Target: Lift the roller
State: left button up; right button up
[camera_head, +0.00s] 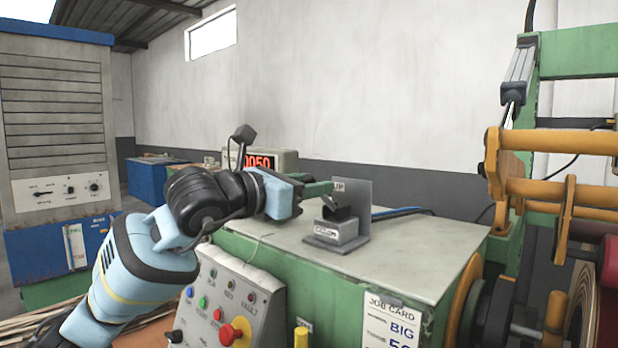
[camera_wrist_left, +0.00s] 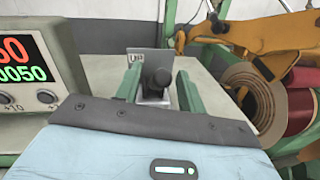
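A small grey control box (camera_head: 335,230) stands on the green cabinet's pale top. An upright grey plate (camera_head: 356,195) marked "UP" rises behind it. Its dark knob (camera_wrist_left: 158,77) shows in the left wrist view, and the knob's lower part shows in the head view (camera_head: 338,212). My left gripper (camera_head: 327,189) reaches in from the left at the box. In the left wrist view its green fingers (camera_wrist_left: 157,88) are apart, one on each side of the knob, with gaps visible. An orange roller assembly (camera_head: 560,190) is at the right on the green machine frame. My right gripper is not in view.
A sloped button panel (camera_head: 222,305) with a red knob stands in front of the cabinet (camera_head: 430,245). A display box (camera_head: 272,160) is behind my left arm. The right side of the cabinet top is clear.

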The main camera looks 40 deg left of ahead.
pick_arm(q)
jog(key=shift+w, duration=0.25)
grip_shut()
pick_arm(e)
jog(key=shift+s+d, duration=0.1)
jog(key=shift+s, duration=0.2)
